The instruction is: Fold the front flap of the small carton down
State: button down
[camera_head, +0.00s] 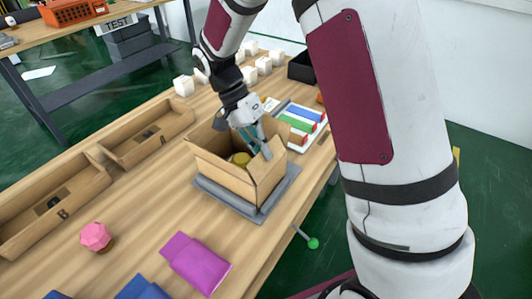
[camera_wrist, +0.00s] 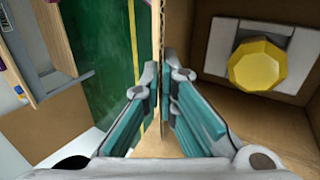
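The small carton (camera_head: 222,172) is an open brown cardboard box on a grey plate (camera_head: 228,204) on the wooden table. A flap (camera_head: 270,172) stands upright on its right side in the head view. My gripper (camera_head: 263,150) reaches down to this flap's top edge. In the wrist view my gripper (camera_wrist: 161,78) has one teal finger on each side of the thin upright cardboard (camera_wrist: 162,30), and the fingertips pinch it. A yellow faceted cap (camera_wrist: 257,66) sits inside the carton on a pale insert; it also shows in the head view (camera_head: 241,158).
A pink faceted item (camera_head: 96,236) and a magenta pouch (camera_head: 196,262) lie in front. A white tray with coloured blocks (camera_head: 302,122) and white boxes (camera_head: 184,86) stand behind.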

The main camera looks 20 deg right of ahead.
jog(key=g+h+b, duration=0.1)
jog(key=w+f+g+h+b, duration=0.1)
jog(key=shift+w+a+f+g, duration=0.1)
jog(key=shift+a+f+g, duration=0.15)
jog(key=shift+a+g, duration=0.15)
jog(key=shift+w+a+f+g+h+b, duration=0.1)
jog(key=shift+f+g+h+b, duration=0.05)
jog(key=shift+g+h+b, duration=0.3)
jog(key=shift+w+f+g+h+b, duration=0.15)
jog(key=shift+g+h+b, duration=0.1)
jog(key=shift+g+b, duration=0.25)
jog(key=c, duration=1.9)
grip_release()
jog(key=shift+v, duration=3.7)
jog(key=shift+f, duration=0.1)
